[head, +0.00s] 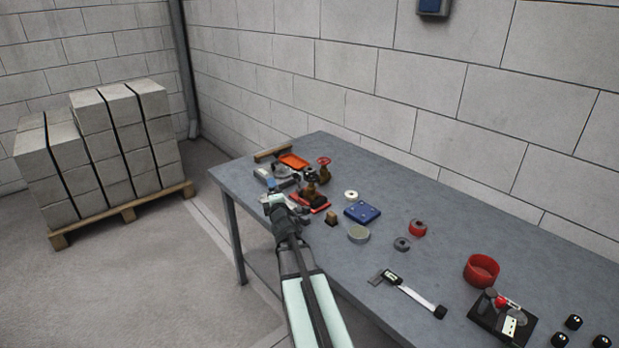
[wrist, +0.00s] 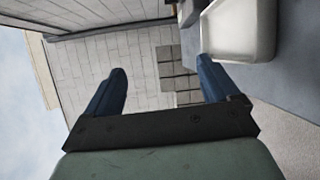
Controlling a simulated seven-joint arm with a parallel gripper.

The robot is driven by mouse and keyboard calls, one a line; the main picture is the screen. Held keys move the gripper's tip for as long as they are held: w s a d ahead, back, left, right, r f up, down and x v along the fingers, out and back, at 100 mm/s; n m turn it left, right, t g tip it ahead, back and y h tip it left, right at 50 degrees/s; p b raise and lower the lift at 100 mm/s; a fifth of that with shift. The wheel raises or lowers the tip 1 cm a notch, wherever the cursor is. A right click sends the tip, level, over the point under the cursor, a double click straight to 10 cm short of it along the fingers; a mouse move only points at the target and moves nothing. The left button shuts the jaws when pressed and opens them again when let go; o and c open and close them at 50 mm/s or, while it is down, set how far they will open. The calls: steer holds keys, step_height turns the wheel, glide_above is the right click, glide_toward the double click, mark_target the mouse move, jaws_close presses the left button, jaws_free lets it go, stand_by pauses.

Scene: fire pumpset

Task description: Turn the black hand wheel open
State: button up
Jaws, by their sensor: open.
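The black hand wheel (head: 309,177) sits on a brass-coloured valve at the far left part of the table, left of a second valve with a red hand wheel (head: 323,161). The wheel is small in the head view, and its angle cannot be read. My gripper (head: 271,186) is just left of the black wheel, apart from it as far as I can tell. In the wrist view, my gripper (wrist: 162,82) has its two blue fingers spread wide with nothing between them. The black wheel does not show in the wrist view.
A blue box (head: 362,212) and a round tin (head: 358,233) stand to the right. In the wrist view, a white bin-like thing (wrist: 262,48) is close to the right finger.

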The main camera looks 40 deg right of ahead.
steer(key=s+d+r+n+t, duration=0.1)
steer(key=s+d+r+n, duration=0.25)
steer(key=d, duration=0.25)
steer(key=n+y, duration=0.3)
steer(key=n, duration=1.3)
glide_toward(310, 174)
steer(key=shift+t, duration=0.3)
steer(key=x, duration=0.6)
steer(key=f+x, duration=0.1)
steer(key=x, duration=0.3)
steer(key=shift+a+f, duration=0.1)
steer(key=c, duration=1.1)
